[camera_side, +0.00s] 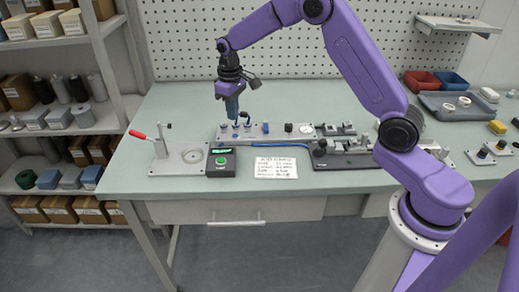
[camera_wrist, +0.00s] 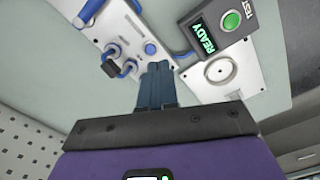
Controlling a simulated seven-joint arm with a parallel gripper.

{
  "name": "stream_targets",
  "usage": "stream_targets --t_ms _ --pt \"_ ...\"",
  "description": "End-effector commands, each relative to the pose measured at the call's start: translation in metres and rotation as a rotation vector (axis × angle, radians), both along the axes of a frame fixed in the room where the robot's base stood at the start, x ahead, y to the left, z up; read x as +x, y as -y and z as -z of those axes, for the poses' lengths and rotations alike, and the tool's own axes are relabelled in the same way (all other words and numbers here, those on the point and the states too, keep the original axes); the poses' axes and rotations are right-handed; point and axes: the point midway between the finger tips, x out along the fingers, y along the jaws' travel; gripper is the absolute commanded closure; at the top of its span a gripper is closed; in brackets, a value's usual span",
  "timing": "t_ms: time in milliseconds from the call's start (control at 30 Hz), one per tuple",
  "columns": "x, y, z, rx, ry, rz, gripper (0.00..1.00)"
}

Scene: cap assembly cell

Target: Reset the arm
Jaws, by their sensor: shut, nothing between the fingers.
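My purple arm reaches across the workbench (camera_side: 180,110) from the right. My gripper (camera_side: 234,118) points down over the left end of a light fixture plate (camera_side: 265,132) that carries blue-topped parts. In the wrist view my gripper (camera_wrist: 157,68) shows its two blue fingers together, with nothing between them. The fixture plate (camera_wrist: 130,40) lies ahead of the fingertips, with a blue cable-like part (camera_wrist: 126,68) to their left. I cannot tell whether the fingertips touch the plate.
A test box (camera_side: 221,162) with a green button stands in front, reading READY in the wrist view (camera_wrist: 218,30). A press with a red lever (camera_side: 138,134) is at left. A paper sheet (camera_side: 275,168), a dark fixture (camera_side: 340,160) and a grey tray (camera_side: 455,104) lie rightward. The bench's back left is clear.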

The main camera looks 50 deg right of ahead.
Motion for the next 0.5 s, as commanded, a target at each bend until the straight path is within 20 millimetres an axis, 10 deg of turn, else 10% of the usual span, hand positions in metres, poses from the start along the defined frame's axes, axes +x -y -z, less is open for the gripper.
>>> stream_targets --t_ms 500 --pt "-0.174 -0.088 -0.069 0.007 0.014 -0.357 1.00"
